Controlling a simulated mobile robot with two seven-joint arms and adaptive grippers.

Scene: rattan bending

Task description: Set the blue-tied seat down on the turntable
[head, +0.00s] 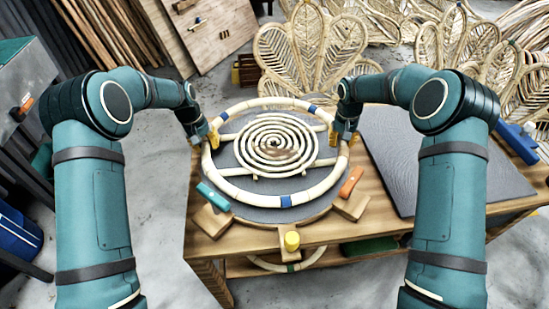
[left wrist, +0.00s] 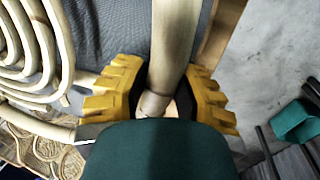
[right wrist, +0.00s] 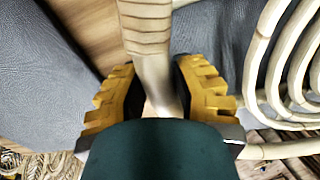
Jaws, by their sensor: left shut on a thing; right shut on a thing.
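The blue-tied seat (head: 285,199) is a pale rattan ring around a spiral coil, with blue bindings at its front and back right. It lies level over the turntable (head: 262,214), a round grey-topped disc with a wooden rim. I cannot tell whether they touch. My left gripper (head: 212,136) is shut on the ring's left side; the left wrist view shows the rattan pole (left wrist: 172,45) between its yellow fingers. My right gripper (head: 344,137) is shut on the ring's right side, also seen in the right wrist view (right wrist: 158,90). The turntable's back part is mostly hidden.
A teal clamp (head: 213,197), an orange clamp (head: 351,181) and a yellow knob (head: 292,241) sit around the turntable. A grey mat (head: 420,165) covers the bench's right. Rattan chair backs (head: 310,45) stand behind. Another ring (head: 285,266) lies under the bench.

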